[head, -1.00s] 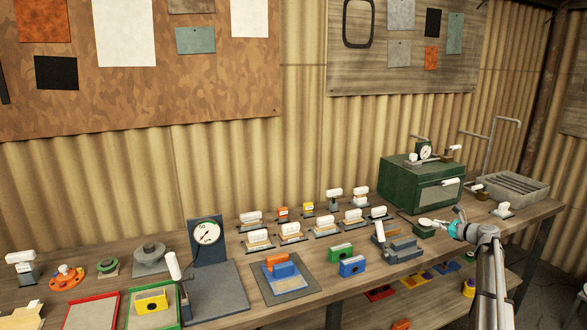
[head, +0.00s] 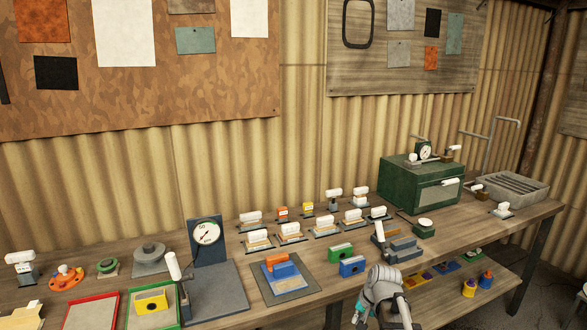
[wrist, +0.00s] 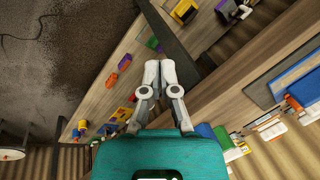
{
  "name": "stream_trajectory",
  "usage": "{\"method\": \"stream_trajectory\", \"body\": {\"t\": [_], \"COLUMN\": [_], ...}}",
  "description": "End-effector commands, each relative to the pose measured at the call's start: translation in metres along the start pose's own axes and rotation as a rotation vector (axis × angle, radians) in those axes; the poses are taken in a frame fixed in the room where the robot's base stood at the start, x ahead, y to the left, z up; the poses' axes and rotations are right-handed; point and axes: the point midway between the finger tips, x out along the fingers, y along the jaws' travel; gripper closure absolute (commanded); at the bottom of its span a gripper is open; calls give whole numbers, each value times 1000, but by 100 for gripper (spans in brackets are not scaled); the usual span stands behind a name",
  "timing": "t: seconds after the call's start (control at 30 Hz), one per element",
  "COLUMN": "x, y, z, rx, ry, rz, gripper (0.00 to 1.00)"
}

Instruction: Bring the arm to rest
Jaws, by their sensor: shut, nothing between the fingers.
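My gripper shows in the wrist view (wrist: 160,75) with its two pale fingers together and nothing between them. In the head view my arm is folded low at the bottom, in front of the bench (head: 330,305). The teal part of my gripper (head: 361,314) shows at the bottom edge there, pointing down, and its fingertips are out of frame. It is apart from the things on the bench top.
A blue block (head: 352,266) and a green block (head: 341,251) stand near the bench's front edge, close to my arm. A lower shelf (head: 500,268) holds coloured pieces and yellow pots (head: 469,288). A green cabinet (head: 420,185) stands at the back right.

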Motion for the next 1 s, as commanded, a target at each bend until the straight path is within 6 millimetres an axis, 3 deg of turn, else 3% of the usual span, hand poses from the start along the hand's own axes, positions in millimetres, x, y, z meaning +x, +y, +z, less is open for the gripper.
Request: {"method": "stream_trajectory", "body": {"t": [0.03,0.1,0.43,1.0], "x": [0,0,-4,53], "y": [2,4,18,41], "z": [19,34,91,106], "rx": [-57,-130,-396,-394], "ry": [-5,-14,-56,-95], "rz": [36,84,259,269], "gripper": [100,100,100,100]}}
